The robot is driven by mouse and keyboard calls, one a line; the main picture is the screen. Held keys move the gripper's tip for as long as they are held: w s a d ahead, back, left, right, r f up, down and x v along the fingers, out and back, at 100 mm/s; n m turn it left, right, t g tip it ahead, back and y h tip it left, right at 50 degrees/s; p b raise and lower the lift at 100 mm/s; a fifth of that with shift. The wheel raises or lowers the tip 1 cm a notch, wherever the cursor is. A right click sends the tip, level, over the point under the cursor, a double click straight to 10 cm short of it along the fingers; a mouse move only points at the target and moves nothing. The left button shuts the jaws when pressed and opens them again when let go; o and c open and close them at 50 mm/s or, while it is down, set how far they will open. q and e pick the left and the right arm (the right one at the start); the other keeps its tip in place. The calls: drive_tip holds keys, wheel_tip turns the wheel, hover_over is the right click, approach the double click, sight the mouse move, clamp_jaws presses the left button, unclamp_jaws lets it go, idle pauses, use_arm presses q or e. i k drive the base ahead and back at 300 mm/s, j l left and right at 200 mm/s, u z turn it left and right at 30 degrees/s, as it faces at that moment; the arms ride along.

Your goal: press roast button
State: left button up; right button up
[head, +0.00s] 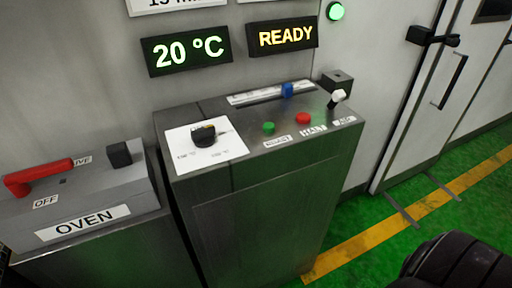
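The control console (262,185) stands in the middle of the head view. On its top are a round green button (268,128) and a round red button (303,119), both with small white labels that are too blurred to read surely, so I cannot tell which is the roast button. A black knob (204,135) sits on a white dial plate at the left. A blue slider (287,90) sits in a slot at the back, and a white-tipped lever (337,98) stands at the right. Neither of my grippers is visible, and nothing touches the buttons.
Wall displays read 20 °C (188,49) and READY (283,37). A green lamp (335,11) is lit. An OVEN box (100,203) with a red handle (37,178) stands left. A door (430,100) and green floor with a yellow line (385,229) are right. A dark ribbed part shows bottom right.

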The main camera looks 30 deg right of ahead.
sight(268, 127)
drive_tip(key=z, duration=1.05)
